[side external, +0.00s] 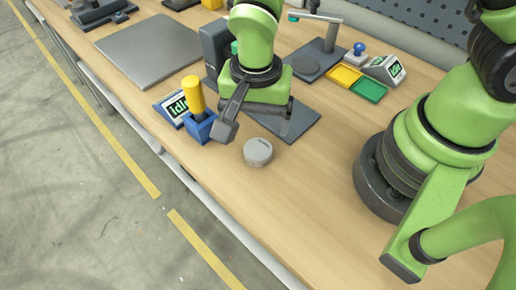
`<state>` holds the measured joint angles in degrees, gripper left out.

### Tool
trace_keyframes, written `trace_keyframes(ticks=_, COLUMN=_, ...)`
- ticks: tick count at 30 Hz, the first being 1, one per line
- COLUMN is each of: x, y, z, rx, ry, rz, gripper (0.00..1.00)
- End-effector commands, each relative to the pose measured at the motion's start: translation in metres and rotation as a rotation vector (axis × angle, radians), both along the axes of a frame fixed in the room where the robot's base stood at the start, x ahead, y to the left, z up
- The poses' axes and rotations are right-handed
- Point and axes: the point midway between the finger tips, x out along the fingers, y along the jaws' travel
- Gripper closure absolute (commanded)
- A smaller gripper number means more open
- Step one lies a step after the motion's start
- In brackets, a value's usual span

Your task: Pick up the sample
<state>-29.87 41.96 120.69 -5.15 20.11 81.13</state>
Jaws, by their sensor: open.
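The likely sample is a small light-grey round puck (258,152) lying flat on the wooden table, with faint dark marking on its side. My gripper (258,125) is above the table, behind and to the left of the puck. One dark finger reaches down to the left of the puck; the other shows to the right, partly hidden. The jaws are apart with nothing seen between them. The exact gap between fingers and puck is hard to tell from this view.
A blue holder (201,128) with a yellow cylinder (193,94) stands close left of my gripper, beside a display reading "Idle" (175,108). The wooden table's front (225,195) is clear.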

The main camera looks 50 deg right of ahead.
Motion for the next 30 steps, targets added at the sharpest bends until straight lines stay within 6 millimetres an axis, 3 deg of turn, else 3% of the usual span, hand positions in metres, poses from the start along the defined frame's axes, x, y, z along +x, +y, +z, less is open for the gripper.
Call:
trace_keyframes(ticks=18, x=-0.007, y=0.002, z=-0.069, rx=0.000, ry=0.002, rz=-0.001, gripper=0.14)
trace_keyframes(ticks=27, x=-0.006, y=0.002, z=-0.072, rx=0.001, ry=0.000, rz=-0.001, gripper=0.14)
trace_keyframes(ticks=30, x=-0.006, y=0.002, z=-0.072, rx=0.001, ry=0.000, rz=0.000, gripper=0.37)
